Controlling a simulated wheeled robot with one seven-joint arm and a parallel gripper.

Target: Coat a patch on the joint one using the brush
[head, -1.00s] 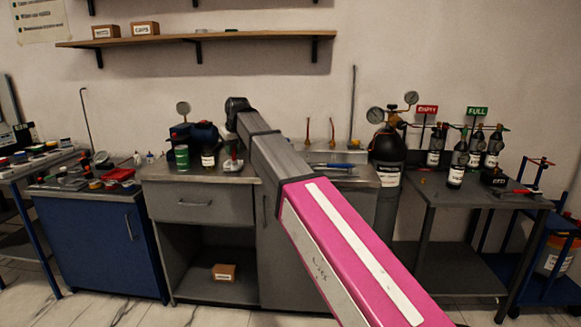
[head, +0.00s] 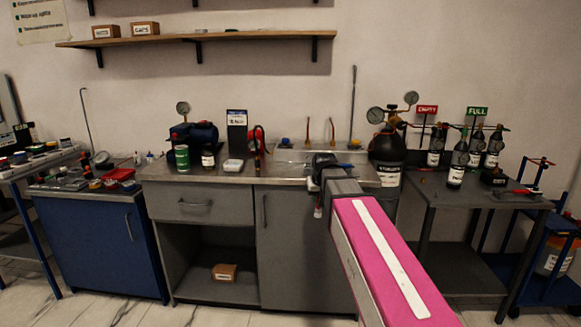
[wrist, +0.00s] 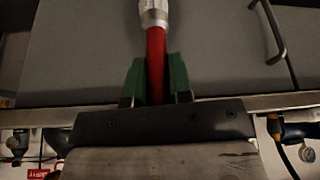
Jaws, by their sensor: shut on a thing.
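My gripper (head: 317,190) is at the front edge of the grey bench, right of its middle. In the wrist view its green fingers (wrist: 158,84) are shut on the red handle of the brush (wrist: 156,48). In the head view the brush's pale lower end (head: 318,212) hangs below the gripper, in front of the cabinet. Two thin copper-coloured pipes (head: 308,131) (head: 332,131) stand at the bench back. I cannot tell which thing is joint one.
The bench top (head: 285,180) is clear near the front middle.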

